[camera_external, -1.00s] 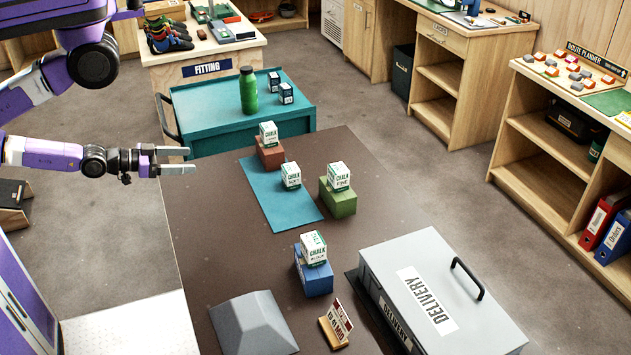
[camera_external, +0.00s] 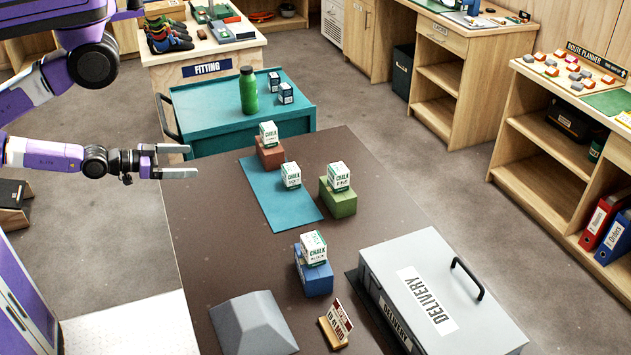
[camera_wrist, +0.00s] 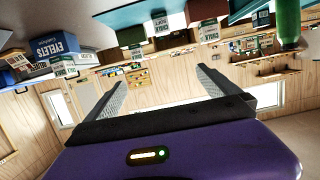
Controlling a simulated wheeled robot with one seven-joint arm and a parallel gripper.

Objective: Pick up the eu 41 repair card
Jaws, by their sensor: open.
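I cannot make out a card that reads EU 41 in either view. A small red-and-white card (camera_external: 342,314) stands in a wooden block (camera_external: 334,334) at the near end of the brown table, but its print is too small to read. My gripper (camera_external: 192,161) is open and empty, above the left edge of the table and well away from that card. In the wrist view its two fingers (camera_wrist: 160,78) are spread apart with nothing between them.
A grey wedge (camera_external: 252,322) and a grey delivery box (camera_external: 440,285) flank the card. A teal cart (camera_external: 200,110) with a green bottle (camera_external: 248,90) stands behind.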

